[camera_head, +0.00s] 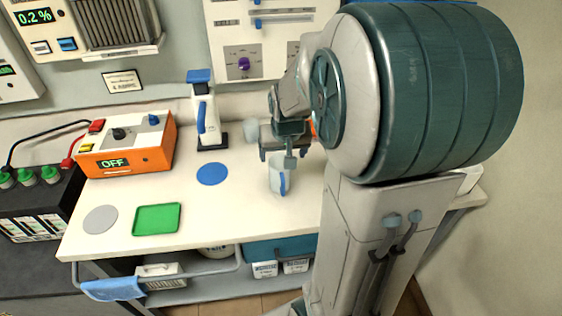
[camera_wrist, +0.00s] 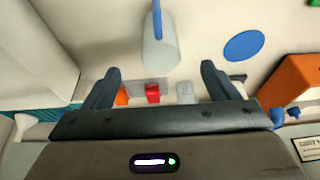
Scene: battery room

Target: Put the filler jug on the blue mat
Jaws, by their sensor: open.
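The filler jug (camera_head: 275,176) is a pale, translucent cup with a blue handle, on the white bench in the head view. In the wrist view the jug (camera_wrist: 161,54) lies just beyond the fingertips, between their lines, with its handle pointing away. My gripper (camera_head: 277,158) is open and empty, close to the jug on its far side in the head view; in the wrist view its fingers (camera_wrist: 160,70) are spread wide. The blue mat (camera_head: 211,174) is a flat, bare disc left of the jug; it also shows in the wrist view (camera_wrist: 243,46).
A white device with a blue handle (camera_head: 207,118) stands behind the mat. An orange charger (camera_head: 130,150), a green tray (camera_head: 156,219) and a grey disc (camera_head: 100,219) are to the left. Small red (camera_wrist: 152,93) and orange items lie behind the gripper. The bench around the mat is clear.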

